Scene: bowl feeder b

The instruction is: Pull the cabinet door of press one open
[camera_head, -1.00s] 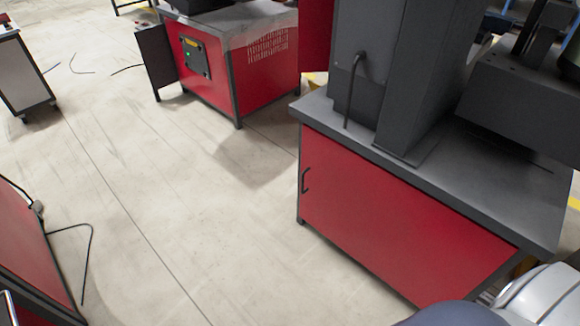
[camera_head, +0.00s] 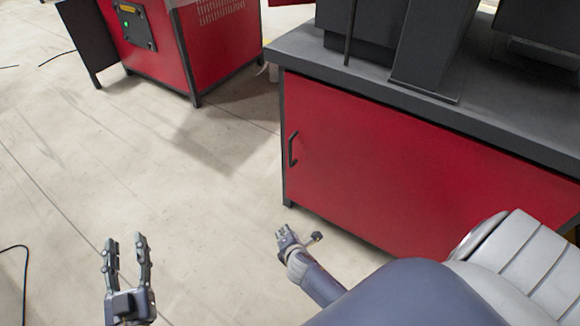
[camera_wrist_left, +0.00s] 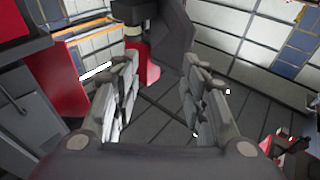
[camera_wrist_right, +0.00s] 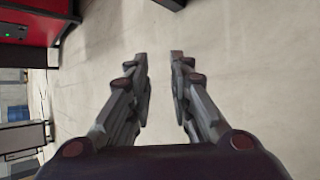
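The red cabinet door (camera_head: 400,165) of the near press is shut, with a dark bar handle (camera_head: 293,149) near its left edge. My left gripper (camera_head: 126,243) is at the lower left over the floor, well apart from the handle. Its fingers are spread and empty, as they also are in the left wrist view (camera_wrist_left: 163,85). My right gripper (camera_head: 283,232) is below the handle, in front of the cabinet's left corner, and touches nothing. In the right wrist view its fingers (camera_wrist_right: 160,60) are apart with bare floor between them.
A second red machine (camera_head: 215,50) with an open dark door (camera_head: 85,38) stands at the back left. The dark worktop (camera_head: 380,85) overhangs the cabinet door. A black cable (camera_head: 24,275) lies at the left. The floor (camera_head: 170,180) between the machines is clear.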

